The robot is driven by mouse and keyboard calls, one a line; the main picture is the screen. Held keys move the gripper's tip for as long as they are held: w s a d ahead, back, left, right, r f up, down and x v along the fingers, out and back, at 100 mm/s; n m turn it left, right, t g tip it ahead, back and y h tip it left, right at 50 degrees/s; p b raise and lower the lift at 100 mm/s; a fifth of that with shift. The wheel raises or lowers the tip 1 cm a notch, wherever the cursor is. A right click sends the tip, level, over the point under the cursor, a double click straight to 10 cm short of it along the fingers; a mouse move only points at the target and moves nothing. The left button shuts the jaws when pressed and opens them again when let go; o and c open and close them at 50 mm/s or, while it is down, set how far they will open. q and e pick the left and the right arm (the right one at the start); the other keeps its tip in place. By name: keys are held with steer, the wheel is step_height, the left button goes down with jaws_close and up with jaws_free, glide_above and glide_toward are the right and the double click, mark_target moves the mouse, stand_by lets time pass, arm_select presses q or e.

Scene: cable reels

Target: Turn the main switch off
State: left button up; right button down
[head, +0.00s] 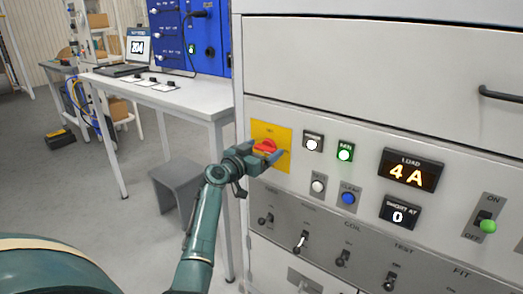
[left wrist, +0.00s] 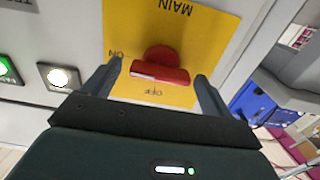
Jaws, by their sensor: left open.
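The main switch is a red rotary handle (head: 267,146) on a yellow plate (head: 284,135), at the left of the grey cabinet's panel. In the left wrist view the red handle (left wrist: 160,73) lies nearly level, its left end toward the ON mark. The OFF mark is below it, on the yellow plate (left wrist: 215,35); the lettering appears upside down. My left gripper (head: 260,157) is at the switch. Its open fingers show in the left wrist view (left wrist: 158,85), one either side of the handle, with gaps visible. My right gripper is not in view.
Close right of the switch are a white button (head: 313,144), a lit green button (head: 345,152) and a blue button (head: 348,197). A white table (head: 190,97) stands left.

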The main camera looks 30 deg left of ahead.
arm_select(q)
steer(key=c, duration=1)
